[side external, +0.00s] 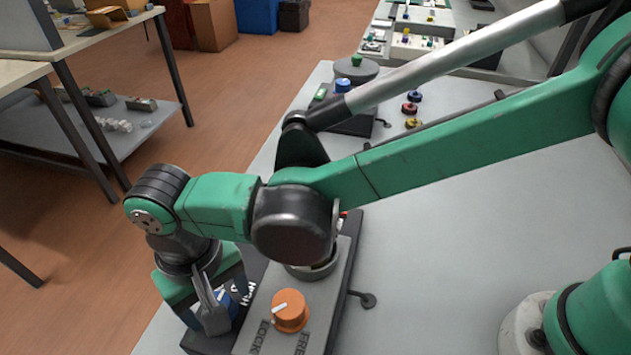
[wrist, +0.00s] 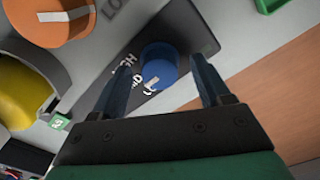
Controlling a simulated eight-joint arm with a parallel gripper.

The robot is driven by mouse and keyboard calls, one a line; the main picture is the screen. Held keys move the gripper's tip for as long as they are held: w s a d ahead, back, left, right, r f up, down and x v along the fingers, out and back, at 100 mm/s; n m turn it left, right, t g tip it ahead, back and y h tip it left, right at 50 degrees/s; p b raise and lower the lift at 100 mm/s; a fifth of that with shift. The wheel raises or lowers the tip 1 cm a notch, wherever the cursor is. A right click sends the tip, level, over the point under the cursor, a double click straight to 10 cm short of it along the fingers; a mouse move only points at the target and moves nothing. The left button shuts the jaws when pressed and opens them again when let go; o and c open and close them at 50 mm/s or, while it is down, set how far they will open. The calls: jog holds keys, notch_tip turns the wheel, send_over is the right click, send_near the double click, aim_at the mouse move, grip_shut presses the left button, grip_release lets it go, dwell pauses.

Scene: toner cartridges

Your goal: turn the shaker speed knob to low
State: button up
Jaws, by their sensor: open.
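The blue shaker speed knob (wrist: 160,58) sits on a small black panel (wrist: 188,30) with white lettering. Its white pointer line points toward the lower left in the wrist view, near the small lettering; "HIGH" reads at its left, and the other words are partly unreadable. My gripper (wrist: 160,66) is open, with one finger on each side of the knob in that view; I cannot tell whether the fingers touch it. In the side external view my gripper (side external: 216,302) is low over the black panel (side external: 250,268), and its fingers hide most of the knob.
An orange knob (side external: 290,311) marked LOCK and FREE stands on the grey box close by. A yellow round part (wrist: 20,92) is at the wrist view's left. Buttons (side external: 411,108) and another device (side external: 355,70) stand farther back.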

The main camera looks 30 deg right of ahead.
jog(key=shift+f, duration=0.15)
grip_shut()
jog(key=shift+n, duration=0.3)
jog(key=n, duration=0.3)
jog(key=shift+n, duration=2.6)
